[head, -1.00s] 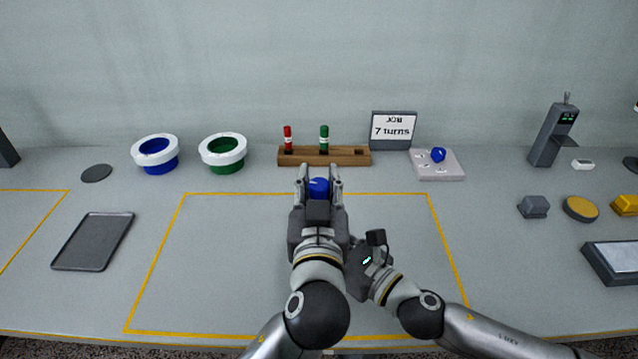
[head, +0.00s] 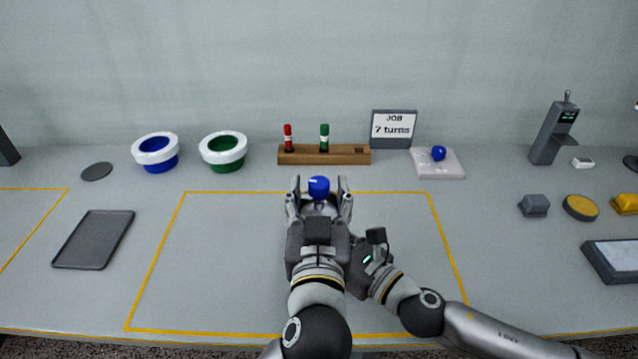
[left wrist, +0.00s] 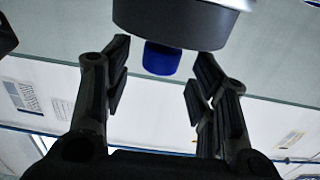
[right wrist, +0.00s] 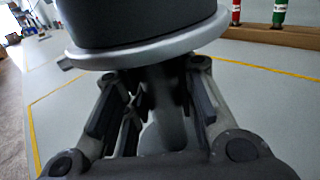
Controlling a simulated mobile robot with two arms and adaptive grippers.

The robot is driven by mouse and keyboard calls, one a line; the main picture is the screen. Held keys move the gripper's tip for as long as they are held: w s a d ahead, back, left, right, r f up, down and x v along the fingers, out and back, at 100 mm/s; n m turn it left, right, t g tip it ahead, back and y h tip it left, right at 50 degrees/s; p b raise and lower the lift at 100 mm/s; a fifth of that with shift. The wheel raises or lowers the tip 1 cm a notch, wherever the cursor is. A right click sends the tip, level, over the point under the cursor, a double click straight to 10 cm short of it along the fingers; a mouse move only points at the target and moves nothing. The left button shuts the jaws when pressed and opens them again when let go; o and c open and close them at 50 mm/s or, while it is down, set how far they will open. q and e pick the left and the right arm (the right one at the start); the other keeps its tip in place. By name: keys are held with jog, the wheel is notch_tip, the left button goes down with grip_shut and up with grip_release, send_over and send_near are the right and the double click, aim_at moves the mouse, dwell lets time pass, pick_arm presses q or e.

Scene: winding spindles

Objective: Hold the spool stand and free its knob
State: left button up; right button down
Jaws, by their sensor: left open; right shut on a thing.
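The spool stand's blue knob (head: 319,187) with a pale mark stands between the spread fingers of my left gripper (head: 319,192) in the head view. The left wrist view shows the knob (left wrist: 161,58) apart from both open fingers, against the stand's dark, silver-rimmed body (left wrist: 185,22). My right gripper (right wrist: 160,100) is shut on the spool stand's dark post, under its silver flange (right wrist: 150,52). In the head view the left hand hides most of the stand and the right fingers.
A wooden rack (head: 325,155) with a red and a green spindle stands behind. A "JOB 7 turns" sign (head: 394,129) and a pale pad (head: 438,164) with a blue piece stand to its right. Blue and green white-rimmed bowls (head: 223,148) and a grey tray (head: 93,240) are at left.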

aim_at(319, 191)
pick_arm(q)
jog(key=shift+s, duration=2.2)
